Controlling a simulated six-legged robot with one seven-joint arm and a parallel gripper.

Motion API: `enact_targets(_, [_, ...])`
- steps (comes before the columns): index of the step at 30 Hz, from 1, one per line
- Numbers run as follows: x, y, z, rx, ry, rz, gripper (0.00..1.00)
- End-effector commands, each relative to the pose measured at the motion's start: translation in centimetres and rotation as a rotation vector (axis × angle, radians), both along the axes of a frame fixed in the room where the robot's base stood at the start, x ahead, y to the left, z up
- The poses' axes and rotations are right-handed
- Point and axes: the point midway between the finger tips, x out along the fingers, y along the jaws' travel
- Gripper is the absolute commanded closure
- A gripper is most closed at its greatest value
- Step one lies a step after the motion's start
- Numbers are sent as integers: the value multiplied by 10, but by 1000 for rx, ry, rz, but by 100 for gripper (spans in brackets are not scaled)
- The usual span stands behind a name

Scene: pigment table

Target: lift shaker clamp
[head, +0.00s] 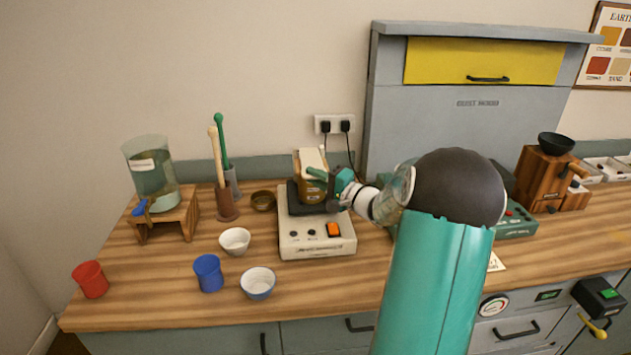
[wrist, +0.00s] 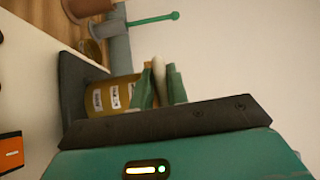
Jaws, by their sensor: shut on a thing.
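The shaker (head: 317,230) is a cream box with a black platform, dark knobs and an orange switch, left of centre in the head view. An ochre jar (head: 311,190) with labels stands on its platform; it also shows in the wrist view (wrist: 112,97). The pale clamp (head: 313,158) sits at the top of the jar. My gripper (head: 318,178) reaches in from the right at the jar's top. In the wrist view its green fingers (wrist: 161,85) are shut on a pale bar, which looks like the clamp (wrist: 158,72). Its full shape is hidden.
A white bowl (head: 235,240), blue cup (head: 208,274), blue-white bowl (head: 257,284) and red cup (head: 90,280) stand left and in front. A glass vessel (head: 150,170) is on a wooden stand. A grey hood (head: 440,110) rises behind my arm.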

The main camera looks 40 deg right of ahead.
Motion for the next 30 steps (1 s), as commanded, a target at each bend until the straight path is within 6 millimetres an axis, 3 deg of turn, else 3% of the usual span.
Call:
enact_targets(14, [14,-8,67,184,278,1,100])
enact_targets(30, [52,-35,129,421,620,1,100])
